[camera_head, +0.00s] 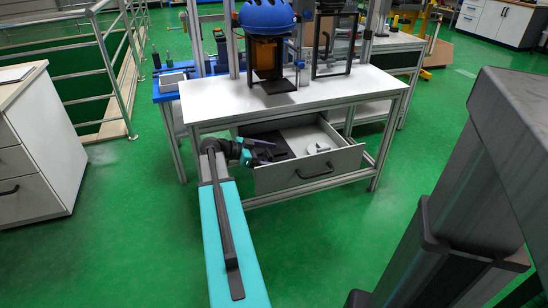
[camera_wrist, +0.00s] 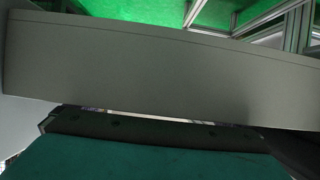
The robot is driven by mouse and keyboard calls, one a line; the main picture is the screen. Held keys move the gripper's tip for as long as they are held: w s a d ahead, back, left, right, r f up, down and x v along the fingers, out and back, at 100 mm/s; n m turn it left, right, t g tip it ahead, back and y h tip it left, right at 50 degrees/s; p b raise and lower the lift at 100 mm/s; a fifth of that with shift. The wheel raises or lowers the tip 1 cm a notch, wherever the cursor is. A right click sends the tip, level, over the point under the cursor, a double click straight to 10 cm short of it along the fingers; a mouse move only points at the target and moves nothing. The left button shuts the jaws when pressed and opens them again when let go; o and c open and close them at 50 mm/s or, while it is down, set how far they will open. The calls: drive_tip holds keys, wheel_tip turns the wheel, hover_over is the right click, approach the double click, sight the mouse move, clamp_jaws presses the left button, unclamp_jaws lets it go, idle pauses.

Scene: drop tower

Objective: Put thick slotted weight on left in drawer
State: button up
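The drawer (camera_head: 310,170) under the white workbench is open, with a dark handle on its grey front. A small pale disc-like piece (camera_head: 318,148) lies inside at the right; I cannot tell if it is a slotted weight. A dark flat area shows in the drawer's left part. My gripper (camera_head: 264,152) is at the drawer's left end, small and dark against it. Its fingers are not clear, and I cannot tell whether it holds anything. In the wrist view a broad grey panel, apparently the drawer front (camera_wrist: 160,75), fills the middle. No thick slotted weight is clearly identifiable.
The workbench top (camera_head: 340,98) carries a drop tower with a blue helmet (camera_head: 266,17) above a dark base plate (camera_head: 278,86). A white drawer cabinet (camera_head: 40,160) stands at the left. Green floor (camera_head: 350,240) is clear in front of the bench.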

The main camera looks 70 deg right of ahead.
drive_tip(key=shift+r, duration=0.1)
drive_tip(key=shift+r+p, duration=0.6)
drive_tip(key=shift+p, duration=0.2)
drive_tip(key=p+v, duration=0.1)
drive_tip(key=v, duration=1.1)
